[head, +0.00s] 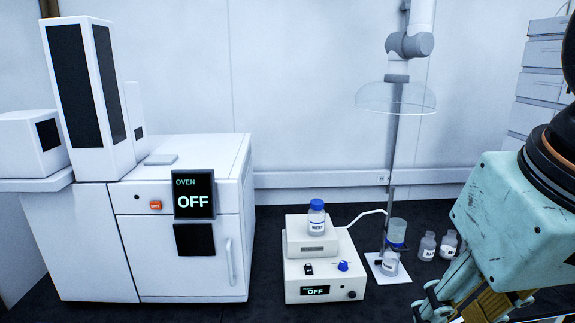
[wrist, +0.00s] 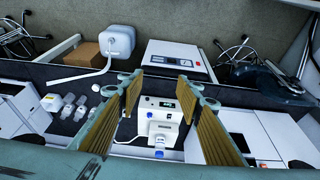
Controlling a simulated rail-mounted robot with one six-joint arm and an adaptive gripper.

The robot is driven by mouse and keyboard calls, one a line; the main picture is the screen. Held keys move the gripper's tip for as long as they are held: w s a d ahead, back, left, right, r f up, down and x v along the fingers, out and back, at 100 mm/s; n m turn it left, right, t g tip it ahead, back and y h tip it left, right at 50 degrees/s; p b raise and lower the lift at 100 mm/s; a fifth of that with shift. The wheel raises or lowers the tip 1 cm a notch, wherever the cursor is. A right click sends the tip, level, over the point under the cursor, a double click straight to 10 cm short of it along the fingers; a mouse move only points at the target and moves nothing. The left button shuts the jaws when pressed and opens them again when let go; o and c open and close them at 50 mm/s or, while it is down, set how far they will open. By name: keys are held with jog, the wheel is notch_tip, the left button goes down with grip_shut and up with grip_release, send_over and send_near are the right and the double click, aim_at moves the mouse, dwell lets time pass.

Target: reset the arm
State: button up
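My gripper (wrist: 161,88) shows in the wrist view with its two ribbed tan finger pads wide apart and nothing between them. Through the gap, farther off, I see the white hotplate-like device (wrist: 158,112). In the head view part of my teal arm and gripper (head: 462,300) is at the lower right edge, above the bench and right of the small bottles. The fingertips are partly cut off there by the frame's bottom.
A white oven (head: 185,255) reading OFF stands at left. The device (head: 325,275), also OFF, carries a blue-capped bottle (head: 316,222). Right of it are a stand (head: 390,268) holding glassware and small bottles (head: 427,247). A clear dome (head: 395,98) hangs above.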

jog(key=shift+s+f, duration=0.3)
jog(key=shift+s, duration=0.5)
jog(key=shift+s+f, duration=0.3)
jog(key=shift+s, duration=0.5)
